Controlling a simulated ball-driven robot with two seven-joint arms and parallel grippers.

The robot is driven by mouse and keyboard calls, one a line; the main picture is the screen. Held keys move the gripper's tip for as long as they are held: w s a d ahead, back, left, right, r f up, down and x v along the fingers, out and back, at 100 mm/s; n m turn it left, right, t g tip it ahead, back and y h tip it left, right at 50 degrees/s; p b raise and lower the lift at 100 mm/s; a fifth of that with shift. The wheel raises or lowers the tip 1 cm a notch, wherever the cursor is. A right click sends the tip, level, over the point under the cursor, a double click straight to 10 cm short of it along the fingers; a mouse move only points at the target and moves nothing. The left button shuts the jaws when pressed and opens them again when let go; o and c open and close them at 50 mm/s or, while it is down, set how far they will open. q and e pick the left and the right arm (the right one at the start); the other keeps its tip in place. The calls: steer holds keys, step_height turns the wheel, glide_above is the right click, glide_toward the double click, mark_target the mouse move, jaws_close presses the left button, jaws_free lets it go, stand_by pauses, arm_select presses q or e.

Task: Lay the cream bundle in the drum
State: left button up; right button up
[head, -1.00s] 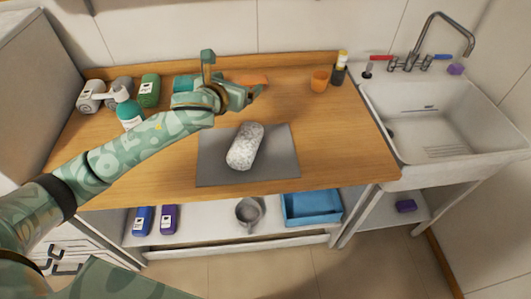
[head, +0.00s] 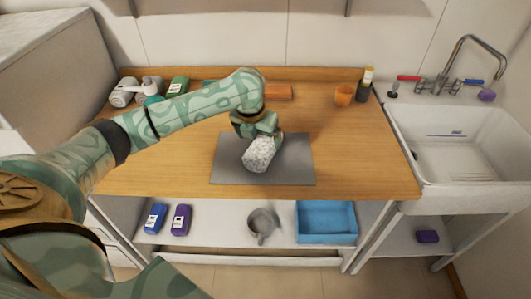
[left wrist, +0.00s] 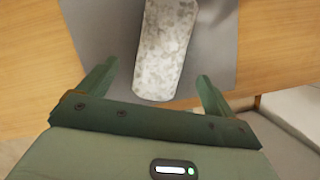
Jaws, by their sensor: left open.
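The bundle (head: 259,154) is a pale, grey-speckled roll lying on a grey mat (head: 295,172) on the wooden counter. My left gripper (head: 258,131) is over the bundle's far end and hides part of it in the head view. In the left wrist view the gripper (left wrist: 155,84) is open, with one finger on each side of the bundle's near end (left wrist: 163,50) and gaps between. I cannot tell its exact height above the mat. I see no drum that I can make out. My right gripper is not in view.
Bottles (head: 122,93) stand at the back left, and an orange cup (head: 344,95) with a dark bottle at the back right. A sink (head: 455,140) is to the right. The shelf below holds a blue tray (head: 326,238), a grey mug (head: 262,222) and two bottles.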

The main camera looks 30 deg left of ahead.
mark_target(262, 143)
arm_select(q)
steer(key=shift+x, duration=1)
steer(key=b+x, duration=0.1)
steer(key=x, duration=0.1)
steer(key=b+x, duration=0.2)
steer(key=x, duration=0.1)
steer(key=shift+w, duration=0.3)
steer(key=shift+r, duration=0.1)
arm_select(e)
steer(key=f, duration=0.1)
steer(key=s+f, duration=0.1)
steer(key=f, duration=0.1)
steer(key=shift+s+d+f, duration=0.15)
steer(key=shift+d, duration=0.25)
arm_select(q)
steer(key=shift+c, duration=0.9)
steer(key=c, duration=1.1)
